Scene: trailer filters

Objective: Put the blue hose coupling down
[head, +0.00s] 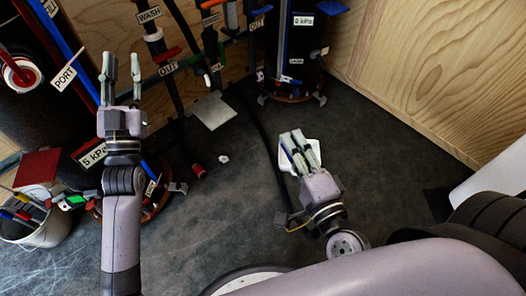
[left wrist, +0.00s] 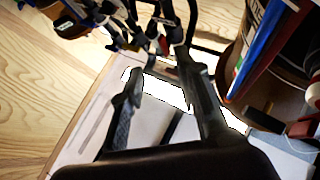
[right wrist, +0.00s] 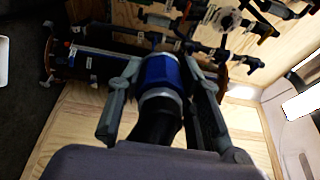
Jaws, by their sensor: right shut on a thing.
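The blue hose coupling (right wrist: 160,75) sits between the fingers of my right gripper (right wrist: 163,70) in the right wrist view. A grey collar and a black hose end (right wrist: 156,122) continue from it towards the palm. In the head view my right gripper (head: 292,138) is shut on it above the dark floor, and the fingers hide most of the coupling. My left gripper (head: 122,68) is open in front of the pipework at the left. The left wrist view shows its two fingers (left wrist: 163,70) apart with nothing between them.
A grey plate (head: 212,111) lies near the pipes. A bucket of tools (head: 42,232) stands at lower left. A dark tank (head: 290,70) stands at the back. The dark floor (head: 390,160) is clear at right.

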